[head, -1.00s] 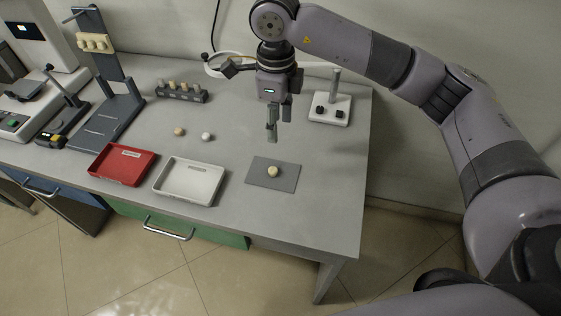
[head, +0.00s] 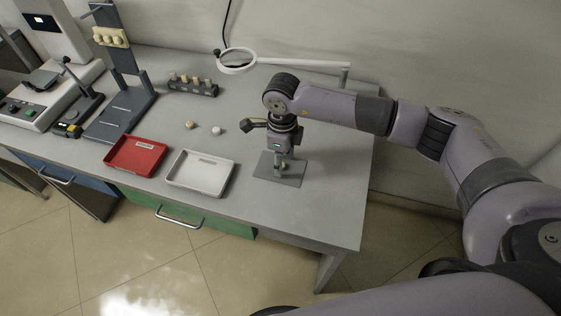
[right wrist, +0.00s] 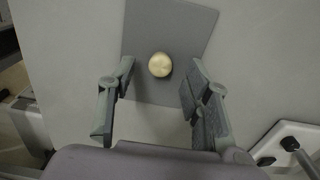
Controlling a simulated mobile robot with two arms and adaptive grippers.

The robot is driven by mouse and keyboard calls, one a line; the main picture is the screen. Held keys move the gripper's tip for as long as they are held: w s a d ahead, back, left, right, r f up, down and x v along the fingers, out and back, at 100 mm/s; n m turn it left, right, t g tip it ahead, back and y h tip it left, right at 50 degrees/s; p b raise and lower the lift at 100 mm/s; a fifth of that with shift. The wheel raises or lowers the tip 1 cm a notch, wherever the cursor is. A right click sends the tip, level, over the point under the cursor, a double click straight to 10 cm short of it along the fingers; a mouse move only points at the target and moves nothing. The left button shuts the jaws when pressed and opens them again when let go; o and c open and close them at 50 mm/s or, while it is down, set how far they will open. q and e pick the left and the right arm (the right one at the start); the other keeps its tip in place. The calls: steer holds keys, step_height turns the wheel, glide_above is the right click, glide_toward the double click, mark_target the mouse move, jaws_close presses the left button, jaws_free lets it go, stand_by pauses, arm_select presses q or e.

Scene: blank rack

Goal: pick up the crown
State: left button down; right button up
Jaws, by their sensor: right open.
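The crown is a small, rounded, cream-coloured piece (right wrist: 160,65) on a grey mat (right wrist: 195,30) in the right wrist view. In the head view the mat (head: 292,178) lies near the table's front right, and the crown is mostly hidden behind my gripper. My right gripper (head: 281,170) points down just above the mat. In the right wrist view its two fingers (right wrist: 158,78) are apart, one on each side of the crown's line, with nothing between them gripped. My left gripper is not in view.
A white tray (head: 173,183) and a red tray (head: 111,158) stand left of the mat. Two small pieces (head: 191,124) (head: 218,130) lie behind the white tray. A dark rack (head: 193,87), a ring lamp (head: 252,65) and a grey stand (head: 128,109) are further back.

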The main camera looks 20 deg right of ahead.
steer(key=shift+f, duration=0.5)
steer(key=c, duration=0.8)
steer(key=shift+r, duration=0.15)
steer(key=shift+c, duration=0.2)
